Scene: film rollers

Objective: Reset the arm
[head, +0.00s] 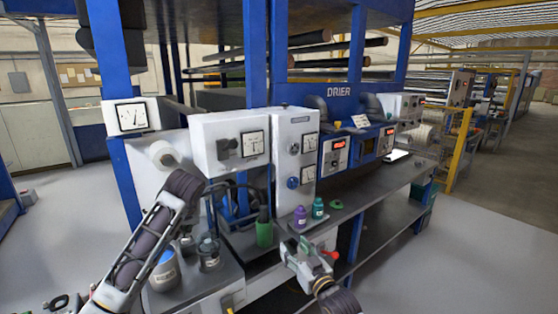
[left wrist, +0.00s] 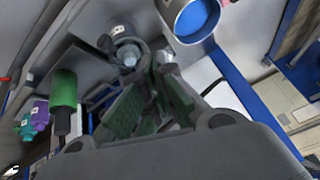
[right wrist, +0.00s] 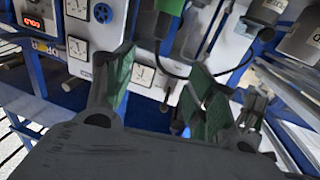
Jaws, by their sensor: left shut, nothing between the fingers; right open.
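My left gripper (head: 187,243) hangs down from the bent left arm, above the lower counter by the grey containers. In the left wrist view its green-padded fingers (left wrist: 155,80) are shut with nothing visible between them. My right gripper (head: 305,258) is low in front of the bench, in front of the counter's edge. In the right wrist view its fingers (right wrist: 162,75) stand wide apart and empty. A green bottle with a black top (head: 264,232) stands on the counter between the two grippers; it also shows in the left wrist view (left wrist: 64,92).
A purple bottle (head: 300,218) and a teal bottle (head: 318,209) stand on the counter below the gauge panels. A grey container (head: 165,273) stands under my left arm. Blue posts (head: 257,60) and the drier (head: 340,122) rise behind. Open floor (head: 465,260) lies to the right.

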